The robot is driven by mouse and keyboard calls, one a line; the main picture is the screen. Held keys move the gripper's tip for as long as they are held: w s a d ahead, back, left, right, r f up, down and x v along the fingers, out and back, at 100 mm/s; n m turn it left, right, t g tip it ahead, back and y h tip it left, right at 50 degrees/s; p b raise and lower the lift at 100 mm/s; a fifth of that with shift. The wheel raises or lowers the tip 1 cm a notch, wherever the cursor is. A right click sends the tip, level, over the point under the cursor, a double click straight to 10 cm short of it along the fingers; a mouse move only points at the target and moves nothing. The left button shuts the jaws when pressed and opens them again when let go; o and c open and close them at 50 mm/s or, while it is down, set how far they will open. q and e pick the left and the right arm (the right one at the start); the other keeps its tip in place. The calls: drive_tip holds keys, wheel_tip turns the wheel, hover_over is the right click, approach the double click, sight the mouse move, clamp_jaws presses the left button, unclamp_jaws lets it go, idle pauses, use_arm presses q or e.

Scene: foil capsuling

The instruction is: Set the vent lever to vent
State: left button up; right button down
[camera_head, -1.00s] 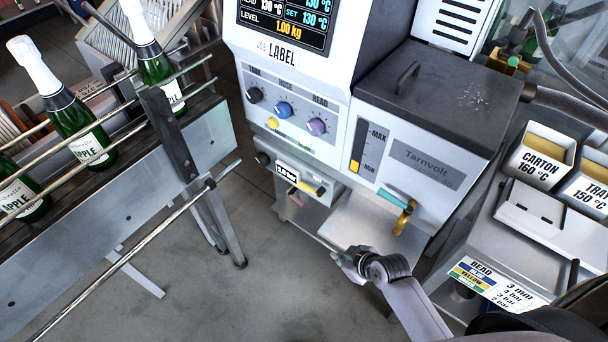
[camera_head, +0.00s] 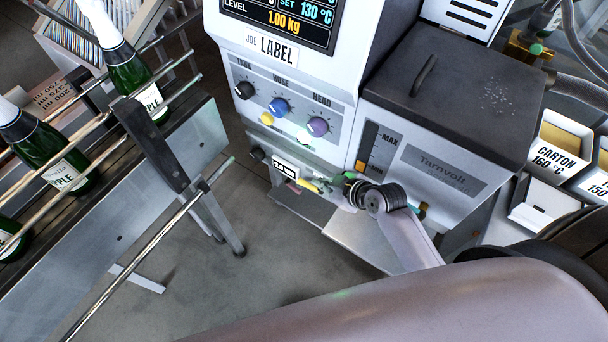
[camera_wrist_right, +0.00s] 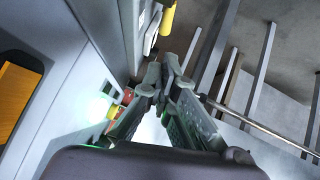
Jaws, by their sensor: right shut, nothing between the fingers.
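My right gripper (camera_head: 350,186) is shut and empty, just right of this lever and in front of the panel. In the right wrist view the closed fingers (camera_wrist_right: 162,72) point toward a yellow handle (camera_wrist_right: 168,18), with a visible gap. My left gripper is out of view.
Three knobs, black (camera_head: 245,90), blue (camera_head: 278,107) and purple (camera_head: 318,127), sit above the panel. A conveyor with rails (camera_head: 185,205) and bottles (camera_head: 50,155) stands at left. A grey shelf (camera_head: 355,238) lies below the gripper. Floor between conveyor and machine is clear.

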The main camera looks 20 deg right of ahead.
sight(306, 185)
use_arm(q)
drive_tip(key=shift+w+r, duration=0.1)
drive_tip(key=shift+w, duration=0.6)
use_arm(e)
drive_tip(key=shift+x, duration=5.05)
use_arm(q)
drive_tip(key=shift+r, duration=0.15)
use_arm(e)
drive_tip(key=shift+d, duration=0.15)
